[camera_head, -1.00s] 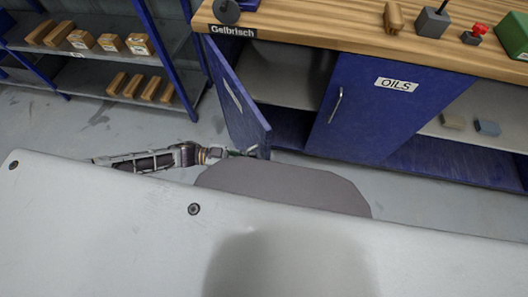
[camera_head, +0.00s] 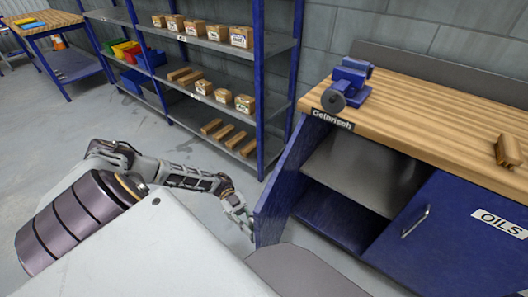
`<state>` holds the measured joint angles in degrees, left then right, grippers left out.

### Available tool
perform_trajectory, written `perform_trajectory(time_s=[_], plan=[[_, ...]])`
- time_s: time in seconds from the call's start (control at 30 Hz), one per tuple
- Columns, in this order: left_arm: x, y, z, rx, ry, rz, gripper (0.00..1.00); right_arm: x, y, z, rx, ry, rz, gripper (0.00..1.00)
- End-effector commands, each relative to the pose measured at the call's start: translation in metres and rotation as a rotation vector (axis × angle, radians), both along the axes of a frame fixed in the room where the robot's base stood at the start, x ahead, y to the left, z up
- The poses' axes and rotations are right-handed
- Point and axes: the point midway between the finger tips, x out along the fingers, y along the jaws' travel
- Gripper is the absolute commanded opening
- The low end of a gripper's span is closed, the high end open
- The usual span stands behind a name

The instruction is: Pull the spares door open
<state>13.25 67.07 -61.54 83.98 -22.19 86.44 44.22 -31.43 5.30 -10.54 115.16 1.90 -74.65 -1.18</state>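The spares door (camera_head: 283,185) is the blue door at the left end of the workbench. It stands swung out from the cabinet, which shows an open grey and blue interior (camera_head: 365,172) with nothing seen inside. Its label does not show now. My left gripper (camera_head: 246,222) is low beside the door's free edge, on the door's outer side. Whether it touches the door, and how far its fingers are apart, I cannot tell. My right gripper is not in view.
The shut OILS door (camera_head: 440,235) is to the right. A blue vise (camera_head: 346,82) and a wooden object (camera_head: 509,150) are on the bench top (camera_head: 420,115). Shelving with cartons (camera_head: 205,65) stands behind my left arm. Grey floor (camera_head: 75,125) is clear at left.

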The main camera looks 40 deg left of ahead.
Motion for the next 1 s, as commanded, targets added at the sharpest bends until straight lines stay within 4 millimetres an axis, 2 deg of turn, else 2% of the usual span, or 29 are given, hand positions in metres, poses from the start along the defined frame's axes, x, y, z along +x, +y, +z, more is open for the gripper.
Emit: perform_trajectory(time_s=[0.1,0.3,0.87,0.9,1.0], plan=[[-0.002,0.016,-0.002,0.005,0.002,0.003,0.0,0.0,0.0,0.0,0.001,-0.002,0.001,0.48],[-0.005,0.033,-0.002,0.004,0.001,0.003,0.0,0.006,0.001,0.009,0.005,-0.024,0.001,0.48],[-0.005,0.039,-0.001,0.003,0.001,0.003,0.0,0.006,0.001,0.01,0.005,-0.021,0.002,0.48],[-0.005,0.039,-0.001,0.003,0.0,0.003,0.14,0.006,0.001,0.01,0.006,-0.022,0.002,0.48],[-0.005,0.039,-0.001,0.003,0.0,0.003,0.27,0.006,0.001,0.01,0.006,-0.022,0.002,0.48]])
